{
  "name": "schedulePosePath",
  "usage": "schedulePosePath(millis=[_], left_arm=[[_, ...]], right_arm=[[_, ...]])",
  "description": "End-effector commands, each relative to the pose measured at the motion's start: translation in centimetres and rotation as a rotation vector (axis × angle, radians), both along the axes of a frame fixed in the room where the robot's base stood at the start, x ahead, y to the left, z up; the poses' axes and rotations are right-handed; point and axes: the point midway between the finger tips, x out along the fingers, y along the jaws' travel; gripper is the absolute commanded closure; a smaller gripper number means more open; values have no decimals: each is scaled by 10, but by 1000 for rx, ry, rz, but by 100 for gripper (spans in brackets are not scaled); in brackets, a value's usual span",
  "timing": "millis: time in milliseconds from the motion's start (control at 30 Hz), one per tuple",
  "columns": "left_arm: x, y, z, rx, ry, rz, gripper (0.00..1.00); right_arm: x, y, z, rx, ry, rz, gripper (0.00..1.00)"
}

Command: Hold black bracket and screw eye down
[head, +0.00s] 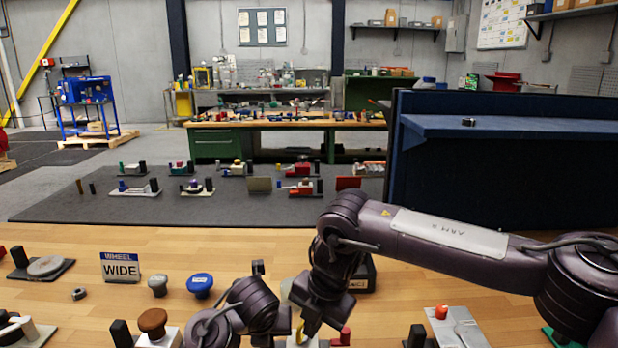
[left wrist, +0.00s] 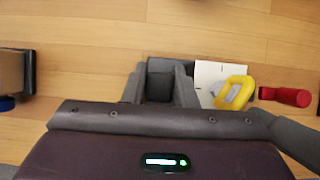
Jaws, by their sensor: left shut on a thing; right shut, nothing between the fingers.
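The black bracket (left wrist: 160,90) shows in the left wrist view between the two fingers of my left gripper (left wrist: 159,82), which is shut on it. The yellow screw eye (left wrist: 235,92) is a loop over a white plate (left wrist: 208,74), just right of the bracket. A red handle (left wrist: 285,96) is further right. In the head view, my right gripper (head: 311,322) is shut and empty, pointing down beside the yellow screw eye (head: 300,328), which it partly hides. I cannot tell if they touch. The bracket is hidden there behind my left arm.
Nearby on the wooden table stand a "WHEEL WIDE" sign (head: 121,268), a blue knob (head: 200,285), a grey knob (head: 157,285), a brown knob (head: 152,322) and a grey plate with a red part (head: 458,327). Bare wood lies behind the sign.

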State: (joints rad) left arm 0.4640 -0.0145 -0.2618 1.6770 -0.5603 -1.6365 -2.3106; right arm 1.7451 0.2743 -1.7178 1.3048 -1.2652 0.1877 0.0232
Motion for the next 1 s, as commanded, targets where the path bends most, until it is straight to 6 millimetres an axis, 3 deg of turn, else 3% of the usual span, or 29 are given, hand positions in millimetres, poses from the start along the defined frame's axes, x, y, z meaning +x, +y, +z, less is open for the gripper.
schedulePosePath(millis=[467,1000], left_arm=[[-1,1,-3,2,5,1,100],[-1,1,-3,2,5,1,100]], right_arm=[[-6,-5,1,1,0,0,100],[-6,-5,57,2,-1,0,100]])
